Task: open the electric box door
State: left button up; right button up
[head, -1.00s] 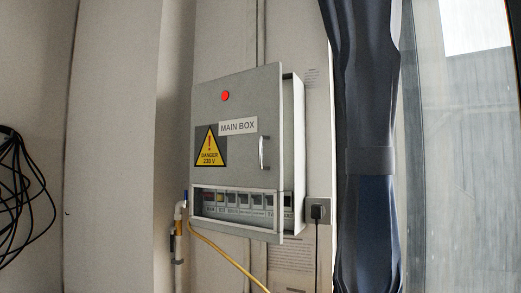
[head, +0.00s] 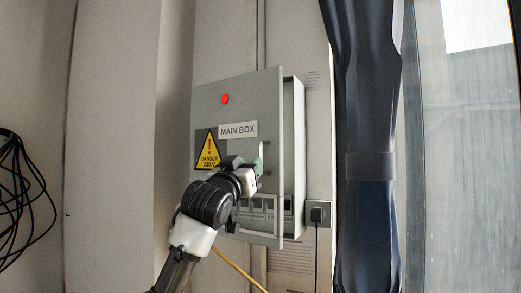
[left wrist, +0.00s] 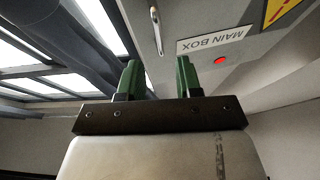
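The grey electric box door (head: 235,90) is in the middle of the head view, with a red light, a warning sign and a MAIN BOX label. Its right edge stands slightly out from the box body (head: 296,150). In the left wrist view, the metal handle (left wrist: 156,30) shows beyond the two green fingers of my left gripper (left wrist: 158,78). The fingers are apart with nothing between them, and the handle lies ahead of the gap. My right gripper is out of view.
A dark curtain (head: 370,130) hangs right of the box beside a window (head: 465,150). A plugged socket (head: 318,214) is at the box's lower right. Black cables (head: 18,195) hang at far left. A yellow hose (head: 238,268) runs below.

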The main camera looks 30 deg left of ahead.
aim_at(261, 155)
pick_arm(q)
jog(key=p+x, duration=0.1)
jog(key=x, duration=0.1)
jog(key=p+x, duration=0.1)
jog(key=x, duration=0.1)
jog(key=p+x, duration=0.1)
jog(key=x, duration=0.1)
jog(key=shift+r, duration=0.3)
jog(key=shift+w+p, duration=0.55)
jog(key=shift+w, duration=0.1)
jog(key=shift+c, duration=0.2)
grip_shut()
